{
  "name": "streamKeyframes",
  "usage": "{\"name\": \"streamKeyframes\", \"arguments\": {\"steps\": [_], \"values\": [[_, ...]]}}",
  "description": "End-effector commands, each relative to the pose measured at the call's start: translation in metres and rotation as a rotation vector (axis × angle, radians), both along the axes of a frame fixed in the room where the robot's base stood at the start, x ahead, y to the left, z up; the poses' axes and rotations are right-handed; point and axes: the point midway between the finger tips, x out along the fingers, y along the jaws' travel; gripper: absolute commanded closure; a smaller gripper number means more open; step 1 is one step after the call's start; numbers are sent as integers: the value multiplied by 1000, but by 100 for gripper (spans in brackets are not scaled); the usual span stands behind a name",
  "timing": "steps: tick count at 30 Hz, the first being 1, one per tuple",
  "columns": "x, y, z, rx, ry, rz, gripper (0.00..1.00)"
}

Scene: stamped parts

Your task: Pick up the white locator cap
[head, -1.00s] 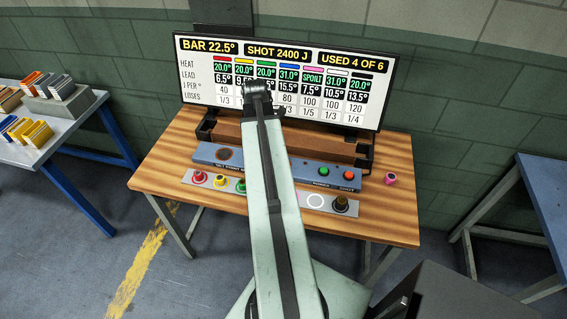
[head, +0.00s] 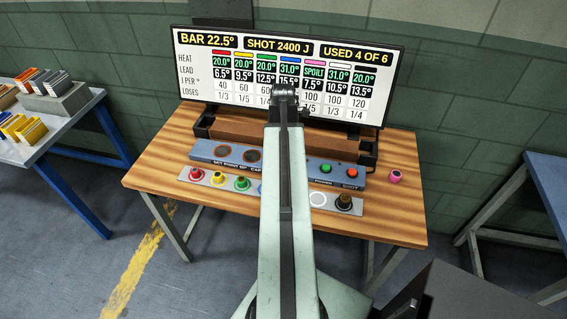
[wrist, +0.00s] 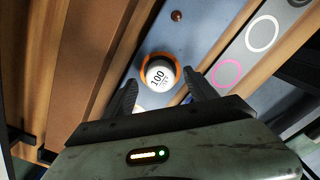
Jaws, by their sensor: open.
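The white locator cap (wrist: 158,76), marked 100, sits in an orange-ringed socket on the blue-grey panel in the wrist view. My gripper (wrist: 163,92) is open, with one dark finger on either side of the cap's near side. I see a gap between each finger and the cap, and it is not held. In the head view my arm hides the cap, and my gripper's fingers cannot be made out. The blue-grey panel (head: 208,150) runs across the wooden table there.
A grey strip (head: 270,191) in front holds red, yellow, green and dark caps and an empty white ring (head: 318,199). A pink ring (wrist: 227,74) is also empty. A pink cap (head: 395,176) stands on the table at right. A display board (head: 390,75) stands behind.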

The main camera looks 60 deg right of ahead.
Motion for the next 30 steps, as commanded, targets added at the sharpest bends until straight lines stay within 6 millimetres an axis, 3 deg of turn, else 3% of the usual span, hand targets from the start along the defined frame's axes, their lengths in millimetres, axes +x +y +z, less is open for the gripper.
{"name": "streamKeyframes", "arguments": {"steps": [1, 3, 11, 18, 30], "values": [[0, 0, -19, 0, 0, 0, 34], [0, 0, -25, 0, 0, 0, 34], [0, 0, -22, 0, 0, -1, 37], [0, 0, -22, 0, 0, -2, 100], [0, 0, -13, 0, 0, 0, 100]]}}
